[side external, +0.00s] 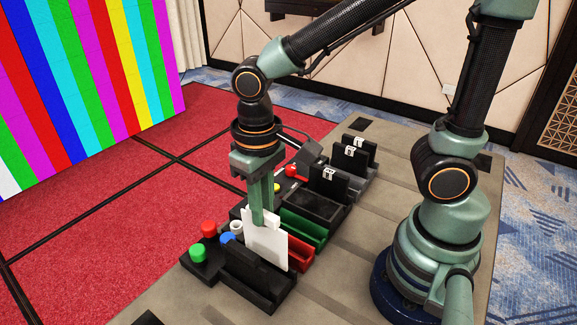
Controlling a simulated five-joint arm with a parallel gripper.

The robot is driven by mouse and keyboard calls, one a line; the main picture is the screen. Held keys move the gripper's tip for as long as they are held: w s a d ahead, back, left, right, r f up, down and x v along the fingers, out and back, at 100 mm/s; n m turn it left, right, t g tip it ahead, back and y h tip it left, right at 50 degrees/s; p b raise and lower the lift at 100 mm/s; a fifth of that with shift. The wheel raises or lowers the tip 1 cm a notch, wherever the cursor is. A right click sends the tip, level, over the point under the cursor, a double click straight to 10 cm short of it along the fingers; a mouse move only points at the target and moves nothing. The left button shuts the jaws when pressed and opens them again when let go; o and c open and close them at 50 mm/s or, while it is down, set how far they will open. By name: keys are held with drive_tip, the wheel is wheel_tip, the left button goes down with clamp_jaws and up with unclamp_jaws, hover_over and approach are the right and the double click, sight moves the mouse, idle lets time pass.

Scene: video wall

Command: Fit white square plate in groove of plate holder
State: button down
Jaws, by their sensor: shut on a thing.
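My gripper (262,215) points down over the row of fixtures at the table's front side. It is shut on the top edge of the white square plate (266,246). The plate stands roughly upright, slightly tilted in the picture. Its lower part is close to a black holder (258,280) and a red grooved holder (300,250). I cannot tell whether its lower edge is inside a groove or above one. Which of these is the plate holder is not clear from this view.
A green grooved holder (304,229) and black holders with white labels (328,184) stand behind. Red (208,228), green (197,252), blue (228,239) and white (237,227) small pieces sit left of the plate. The table (350,262) is clear on the right, up to my base.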

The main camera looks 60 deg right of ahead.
drive_tip(key=shift+f, duration=2)
idle(2.0)
drive_tip(key=c, duration=0.5)
unclamp_jaws()
drive_tip(key=shift+r, duration=4)
drive_tip(key=shift+d, duration=0.1)
drive_tip(key=w+d+r+t, duration=0.1)
drive_tip(key=d+r+t, duration=0.1)
drive_tip(key=d, duration=0.4)
drive_tip(key=w+d+r+t, duration=0.1)
drive_tip(key=d+r+t, duration=0.2)
drive_tip(key=d, duration=0.3)
drive_tip(key=shift+d+r+t, duration=0.15)
drive_tip(key=shift+r+t, duration=0.15)
